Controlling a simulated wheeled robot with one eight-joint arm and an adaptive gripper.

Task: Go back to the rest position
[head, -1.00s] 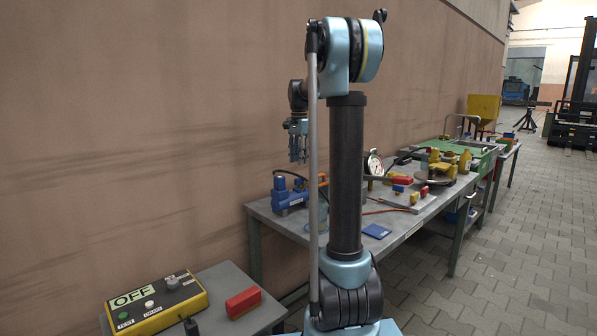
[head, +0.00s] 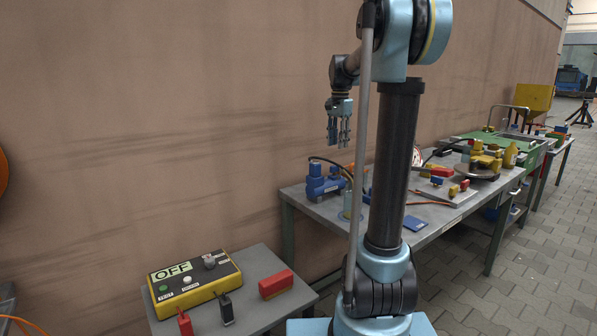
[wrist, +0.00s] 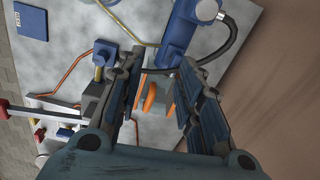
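My gripper (head: 340,140) hangs with its fingers pointing down, above the left end of the workbench (head: 300,197) and near the wall. In the wrist view my gripper (wrist: 160,65) has its two fingers spread apart, with nothing held between them. An orange piece and a grey part (wrist: 162,98) show in the gap, lower down over the bench. My dark arm column stands upright in the middle right of the head view and hides part of the bench.
A blue pump-like unit (head: 325,182) stands on the bench below my gripper. A yellow control box (head: 195,281) reading OFF and a red block (head: 276,284) sit on a low grey table (head: 250,308). A blue plate (head: 415,223) lies at the bench's front edge. Paved floor is clear at right.

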